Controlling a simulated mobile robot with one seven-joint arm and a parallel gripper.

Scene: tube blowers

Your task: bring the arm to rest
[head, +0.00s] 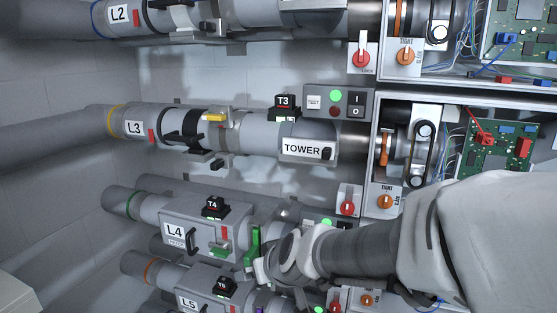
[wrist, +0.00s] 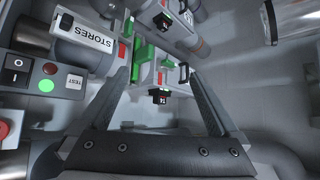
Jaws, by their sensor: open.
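My arm (head: 350,252) reaches in from the right of the head view, across the lower tubes. My gripper (wrist: 160,75) shows in the wrist view with its two fingers spread apart and nothing held between them. In the head view the gripper end is near the right side of the L4 housing (head: 178,213), close to an upright green part (head: 254,243). The wrist view shows green parts (wrist: 146,55) and a black tag box (wrist: 160,97) beyond and between the fingers. I cannot tell whether the fingers touch anything.
The L3 tube (head: 168,127) with its TOWER box (head: 308,149) runs above my arm. The L5 housing (head: 214,297) lies below. Open electrical cabinets with a green circuit board (head: 490,150) stand at the right. A STORES box (wrist: 85,40) shows left in the wrist view.

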